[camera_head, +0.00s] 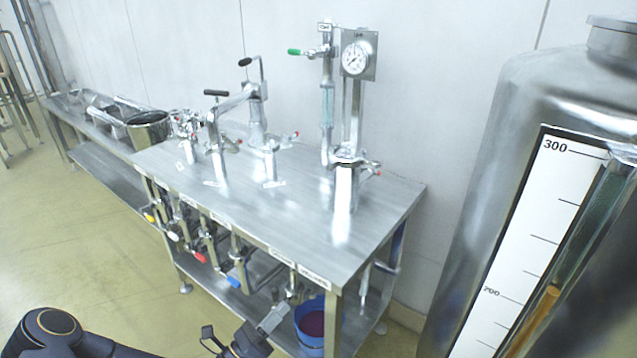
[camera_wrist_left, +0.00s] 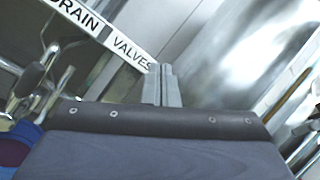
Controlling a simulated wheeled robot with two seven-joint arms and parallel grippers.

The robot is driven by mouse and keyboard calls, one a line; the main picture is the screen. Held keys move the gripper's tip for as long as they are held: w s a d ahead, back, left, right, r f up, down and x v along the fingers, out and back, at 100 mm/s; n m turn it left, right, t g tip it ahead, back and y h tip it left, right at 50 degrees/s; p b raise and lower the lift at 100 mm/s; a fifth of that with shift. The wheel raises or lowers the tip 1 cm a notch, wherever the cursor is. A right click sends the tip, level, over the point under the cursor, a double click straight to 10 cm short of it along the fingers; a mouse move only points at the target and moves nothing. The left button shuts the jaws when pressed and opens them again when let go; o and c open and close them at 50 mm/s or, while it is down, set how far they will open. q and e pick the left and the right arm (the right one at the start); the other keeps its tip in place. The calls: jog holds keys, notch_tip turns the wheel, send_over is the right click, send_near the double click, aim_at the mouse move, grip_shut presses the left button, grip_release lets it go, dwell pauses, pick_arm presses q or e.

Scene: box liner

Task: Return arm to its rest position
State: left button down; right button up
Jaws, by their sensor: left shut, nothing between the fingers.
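My left arm (camera_head: 55,335) comes in from the bottom left of the head view. It is black, with a round joint cap. My left gripper (camera_head: 272,318) is grey and sits low in front of the steel table (camera_head: 345,265), beside the blue bucket. In the left wrist view its two grey fingers (camera_wrist_left: 162,86) stand pressed together, with nothing between them. The "DRAIN VALVES" label (camera_wrist_left: 100,30) on the table's edge shows behind them. My right gripper is in neither view.
Red (camera_head: 200,256) and blue (camera_head: 235,279) valve handles hang under the table's front edge. A blue bucket (camera_head: 309,340) with dark red contents stands beneath. A tall steel tank (camera_head: 500,150) with a scale fills the right. Open floor (camera_head: 70,260) lies at left.

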pick_arm(q)
jog(key=s+d+r+m+g+y, duration=0.1)
jog(key=s+r+m+g, duration=0.6)
jog(key=m, duration=0.5)
jog(key=s+d+r+m+g, duration=0.1)
jog(key=s+r+m+g, duration=0.3)
jog(key=s+m+g, duration=0.65)
jog(key=s+a+r+m+t+y, duration=0.1)
jog(key=s+a+m+t+y, duration=0.2)
jog(key=a+m+y, duration=0.2)
jog(key=s+a+r+m+t+y+p, duration=0.1)
jog(key=s+a+r+m+t+y, duration=0.1)
jog(key=a, duration=0.6)
jog(key=shift+s+r+m+t+y, duration=0.3)
jog(key=shift+s+m+t+y, duration=0.8)
jog(key=shift+m+y, duration=0.65)
jog(key=shift+w, duration=0.2)
